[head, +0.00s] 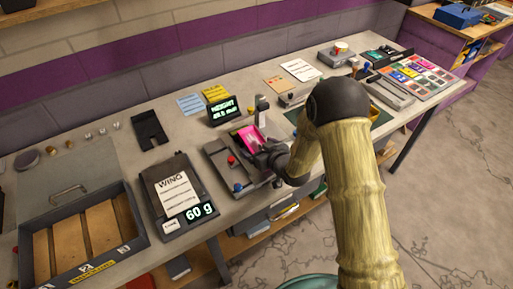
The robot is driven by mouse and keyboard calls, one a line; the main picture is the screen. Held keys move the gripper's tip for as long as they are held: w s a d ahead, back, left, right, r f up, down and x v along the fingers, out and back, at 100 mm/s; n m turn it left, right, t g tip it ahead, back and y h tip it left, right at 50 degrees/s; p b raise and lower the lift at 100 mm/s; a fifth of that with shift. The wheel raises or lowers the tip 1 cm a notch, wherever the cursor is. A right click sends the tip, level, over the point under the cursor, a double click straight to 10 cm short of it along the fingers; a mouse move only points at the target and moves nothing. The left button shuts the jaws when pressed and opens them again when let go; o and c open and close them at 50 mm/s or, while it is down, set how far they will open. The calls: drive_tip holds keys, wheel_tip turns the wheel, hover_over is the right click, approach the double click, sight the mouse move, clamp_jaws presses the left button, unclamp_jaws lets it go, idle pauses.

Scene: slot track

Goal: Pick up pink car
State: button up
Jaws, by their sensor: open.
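The pink car (249,137) sits tilted on a dark device with a red knob and a blue knob, near the middle of the bench. My gripper (262,153) is open, right at the near right side of the car. My gripper and wrist hide part of the car and the device. I cannot tell whether the fingers touch the car or are around it.
A lit "HEIGHT" display (221,111) stands behind the device. A scale (180,196) reading 60 g and a wooden-slatted tray (85,235) are to the left. Coloured tiles (420,72) lie at the far right. The bench front edge runs below my arm.

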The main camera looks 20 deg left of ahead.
drive_tip(key=c, duration=1.3)
drive_tip(key=shift+o, duration=0.2)
drive_tip(key=shift+r, duration=0.1)
